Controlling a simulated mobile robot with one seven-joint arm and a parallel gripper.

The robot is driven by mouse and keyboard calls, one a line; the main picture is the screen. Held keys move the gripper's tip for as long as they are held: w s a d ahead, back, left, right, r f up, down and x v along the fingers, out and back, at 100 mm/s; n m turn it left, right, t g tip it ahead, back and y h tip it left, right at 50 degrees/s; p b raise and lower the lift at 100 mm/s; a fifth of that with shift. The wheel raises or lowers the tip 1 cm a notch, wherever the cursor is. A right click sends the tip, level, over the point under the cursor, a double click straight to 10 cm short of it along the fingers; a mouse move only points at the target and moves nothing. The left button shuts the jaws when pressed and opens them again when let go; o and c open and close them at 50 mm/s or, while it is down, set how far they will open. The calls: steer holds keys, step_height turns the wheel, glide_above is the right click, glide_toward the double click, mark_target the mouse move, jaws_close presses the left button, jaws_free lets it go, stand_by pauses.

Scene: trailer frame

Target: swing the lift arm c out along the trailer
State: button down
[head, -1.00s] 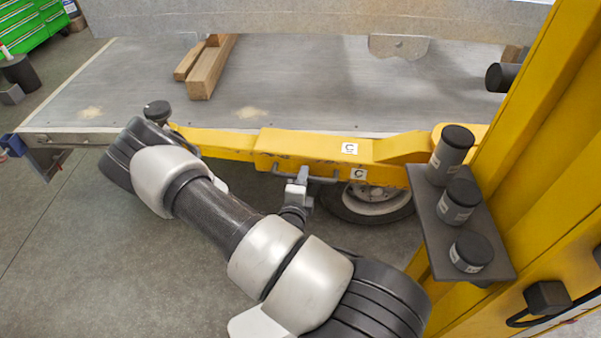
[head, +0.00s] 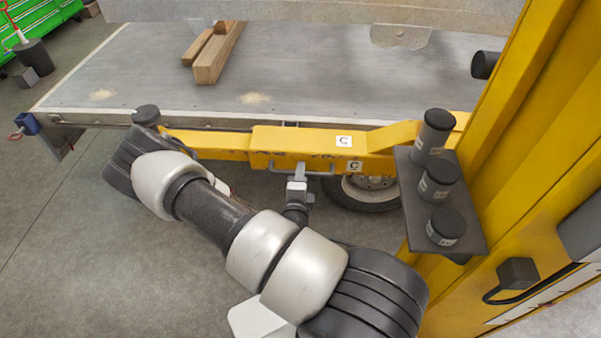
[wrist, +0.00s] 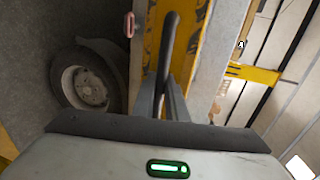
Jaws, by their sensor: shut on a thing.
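Lift arm c (head: 285,143) is a yellow beam with white C labels. It runs along the trailer's near side, roughly parallel to the deck edge. Its dark round pad (head: 146,115) is at the left end, by the deck edge. A grey bar handle (head: 323,173) is on its near face. My gripper (head: 297,174) is shut on this handle near its left end. In the wrist view the handle (wrist: 171,35) rises between the fingers of my gripper (wrist: 172,98), beside the yellow beam (wrist: 190,45). My forearm hides some of the floor below the beam.
The trailer deck (head: 330,75) carries wooden beams (head: 217,55). A wheel (head: 365,192) sits under the beam. The yellow post (head: 535,130) with a shelf (head: 465,215) of dark cylinders stands close at right. Floor (head: 70,240) at left is clear.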

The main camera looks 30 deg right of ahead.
steer(key=c, duration=2)
jaws_free()
steer(key=shift+c, duration=0.2)
steer(key=p+v, duration=0.3)
steer(key=v, duration=1.4)
steer(key=shift+a, duration=0.2)
steer(key=shift+s+f, duration=0.1)
steer(key=shift+s, duration=0.05)
